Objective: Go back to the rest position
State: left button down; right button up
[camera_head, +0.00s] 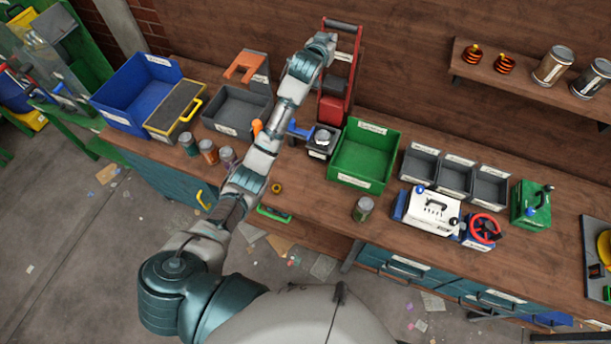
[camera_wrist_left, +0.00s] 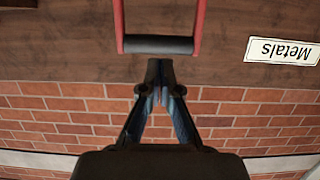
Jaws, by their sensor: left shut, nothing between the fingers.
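My left arm reaches across the workbench in the head view, with its gripper (camera_head: 328,40) high near the back wall. In the left wrist view the two fingers (camera_wrist_left: 160,68) meet at their tips, shut with nothing between them. A red frame with a dark grip bar (camera_head: 343,26) stands beside the gripper. Its bar (camera_wrist_left: 158,45) lies just beyond the fingertips in the wrist view; I cannot tell whether they touch. My right gripper is in neither view.
On the bench (camera_head: 310,204) stand a blue bin (camera_head: 124,108), a grey tray (camera_head: 224,122), a green bin (camera_head: 364,178), small grey bins (camera_head: 454,184) and several jars. A wall shelf (camera_head: 530,84) holds cans. An upside-down "Metals" label (camera_wrist_left: 282,51) shows in the wrist view.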

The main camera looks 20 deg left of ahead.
pick_arm(q)
jog(key=shift+v, duration=1.15)
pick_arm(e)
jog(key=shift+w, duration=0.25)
pick_arm(q)
jog(key=shift+w+d, duration=0.1)
